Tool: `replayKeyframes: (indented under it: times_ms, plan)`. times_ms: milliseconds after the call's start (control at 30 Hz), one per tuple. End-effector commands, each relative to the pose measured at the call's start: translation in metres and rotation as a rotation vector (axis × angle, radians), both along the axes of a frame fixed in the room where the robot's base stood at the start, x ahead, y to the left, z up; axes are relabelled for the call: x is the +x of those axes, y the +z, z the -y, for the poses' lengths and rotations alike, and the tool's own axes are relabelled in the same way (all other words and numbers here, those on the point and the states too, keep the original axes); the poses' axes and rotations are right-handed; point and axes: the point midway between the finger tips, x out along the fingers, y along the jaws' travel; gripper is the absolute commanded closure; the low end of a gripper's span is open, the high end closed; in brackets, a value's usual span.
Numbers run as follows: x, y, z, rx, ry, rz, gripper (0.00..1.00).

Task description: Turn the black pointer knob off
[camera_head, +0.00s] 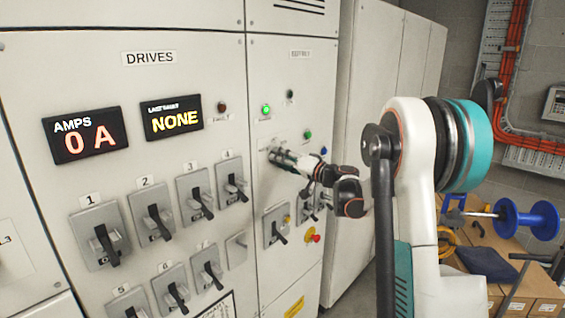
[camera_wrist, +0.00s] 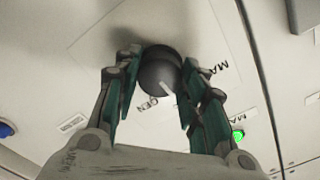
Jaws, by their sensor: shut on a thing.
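The black pointer knob (camera_wrist: 158,72) is a round dark knob on the pale panel in the wrist view. Its light pointer line runs toward the bottom of the picture, slightly right. Lettering around it is partly covered; "MAN" reads at its right. My gripper (camera_wrist: 163,80) is shut on the knob, with one teal-padded finger on each side. In the head view my gripper (camera_head: 284,158) reaches the right-hand cabinet panel below a lit green lamp (camera_head: 266,109), and it hides the knob there.
Several lever switches (camera_head: 159,222) fill the cabinet at left, under the AMPS display (camera_head: 86,135). Below my gripper are another lever switch (camera_head: 277,226) and a red button (camera_head: 314,239). Cardboard boxes (camera_head: 533,285) and a blue reel (camera_head: 541,219) stand at right.

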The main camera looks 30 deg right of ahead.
Motion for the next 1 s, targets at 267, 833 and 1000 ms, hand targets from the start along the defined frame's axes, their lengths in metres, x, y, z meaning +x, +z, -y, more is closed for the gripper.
replayKeyframes:
  times_ms: [267,833,1000]
  plan:
    - [0.0001,0.0000,0.0004,0.055,-0.001,-0.020,0.86]
    - [0.0001,0.0001,0.0004,0.059,-0.001,-0.022,0.41]
    - [0.0000,0.0001,0.0002,0.059,0.000,-0.022,0.41]
